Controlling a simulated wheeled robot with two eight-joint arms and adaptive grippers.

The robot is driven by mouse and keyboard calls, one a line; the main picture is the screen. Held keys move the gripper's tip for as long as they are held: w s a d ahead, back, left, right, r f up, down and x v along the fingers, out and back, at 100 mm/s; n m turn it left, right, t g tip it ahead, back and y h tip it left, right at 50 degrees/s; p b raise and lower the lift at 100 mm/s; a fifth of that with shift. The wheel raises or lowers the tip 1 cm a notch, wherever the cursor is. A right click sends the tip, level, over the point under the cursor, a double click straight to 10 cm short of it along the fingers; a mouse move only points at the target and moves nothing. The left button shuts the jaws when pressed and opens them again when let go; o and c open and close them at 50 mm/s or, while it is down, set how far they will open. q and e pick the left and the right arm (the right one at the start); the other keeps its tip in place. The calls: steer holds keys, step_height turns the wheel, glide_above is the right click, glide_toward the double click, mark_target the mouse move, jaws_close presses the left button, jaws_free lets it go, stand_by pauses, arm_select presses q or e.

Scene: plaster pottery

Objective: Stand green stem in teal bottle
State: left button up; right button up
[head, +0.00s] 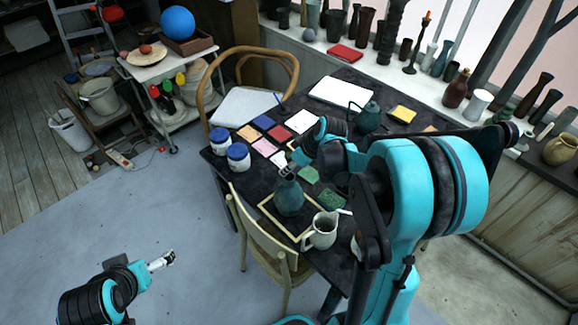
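The teal bottle (289,198) stands upright on the dark table, inside a thin pale frame (270,212). My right gripper (287,171) is right over the bottle's mouth, pointing down. It is small and partly covered by my arm, so I cannot tell whether it is open or shut. I cannot make out a green stem; it may be hidden at the gripper or inside the bottle. My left gripper (169,257) is low at the left, over the floor and away from the table. Its finger opening is too small to read.
A cream jug (320,231) stands close to the bottle's right. Blue-and-white jars (238,157), coloured tiles (281,133) and a teal pot (367,117) are also on the table. Chairs (263,236) stand against it. A shelf of vases runs behind.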

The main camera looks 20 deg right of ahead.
steer(key=v, duration=1.1)
steer(key=shift+s+r, duration=0.2)
steer(key=shift+r, duration=0.1)
steer(key=s+a+f+m+t+h+b, duration=0.2)
steer(key=s+a+f+m+b, duration=0.2)
steer(key=s+a, duration=0.7)
steer(key=s+f+m, duration=0.2)
steer(key=shift+s+h, duration=0.3)
steer(key=shift+h, duration=0.1)
